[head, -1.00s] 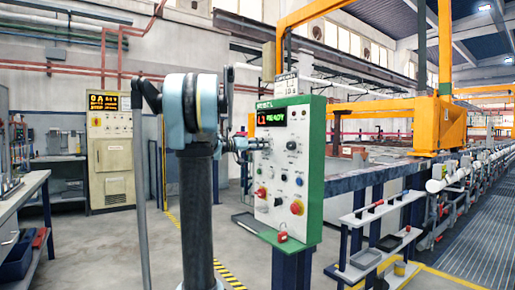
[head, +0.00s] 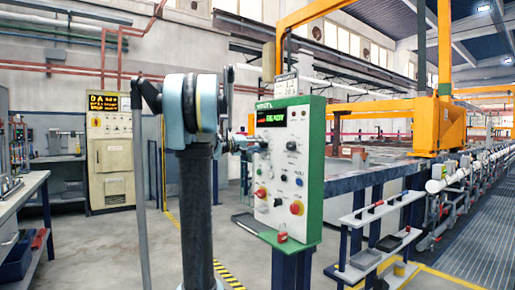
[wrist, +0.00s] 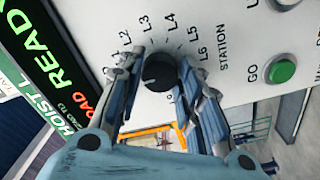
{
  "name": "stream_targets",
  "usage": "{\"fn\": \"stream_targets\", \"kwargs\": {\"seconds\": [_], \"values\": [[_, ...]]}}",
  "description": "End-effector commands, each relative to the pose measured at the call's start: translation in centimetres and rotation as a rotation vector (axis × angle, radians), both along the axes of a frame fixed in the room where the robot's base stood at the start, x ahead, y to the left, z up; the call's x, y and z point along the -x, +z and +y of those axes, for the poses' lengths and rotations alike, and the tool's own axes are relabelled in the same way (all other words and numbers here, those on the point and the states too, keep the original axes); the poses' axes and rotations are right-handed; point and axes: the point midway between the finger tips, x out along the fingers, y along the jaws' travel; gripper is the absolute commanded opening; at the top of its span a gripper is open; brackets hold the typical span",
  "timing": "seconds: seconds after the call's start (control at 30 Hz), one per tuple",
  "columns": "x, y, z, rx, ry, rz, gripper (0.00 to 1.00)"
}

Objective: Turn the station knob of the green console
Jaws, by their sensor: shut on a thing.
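The green console (head: 313,165) has a white front face, with a lit display (head: 271,117) at the top. In the head view my gripper (head: 243,145) is at the left edge of the face, below the display, and hides most of the station knob. In the wrist view the round black station knob (wrist: 159,72) sits below an arc of labels L1 to L6, beside the word STATION. My gripper (wrist: 160,66) is shut on the knob, one finger on each side. A pale mark shows on the knob; I cannot tell which label it points to.
A green button (wrist: 281,71) marked GO is to the right of the knob. Lower on the face are red knobs (head: 297,208) and other small controls. A red padlock-like item (head: 282,237) hangs at the console's bottom. A small shelf (head: 365,259) stands to the right.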

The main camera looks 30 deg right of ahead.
Motion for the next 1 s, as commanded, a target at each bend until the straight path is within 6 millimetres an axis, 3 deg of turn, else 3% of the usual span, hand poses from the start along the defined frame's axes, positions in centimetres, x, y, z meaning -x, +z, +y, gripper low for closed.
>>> {"fn": "stream_targets", "kwargs": {"seconds": [0.57, 0.6, 0.67, 1.0], "values": [[-0.28, -0.11, 0.08, 0.0, 0.007, 0.032, 0.09], [-0.29, -0.1, 0.08, 0.0, 0.007, 0.032, 0.4], [-0.25, -0.09, 0.08, 0.0, 0.006, 0.031, 0.53], [-0.06, -0.03, 0.08, 0.002, 0.003, 0.031, 0.54]]}}
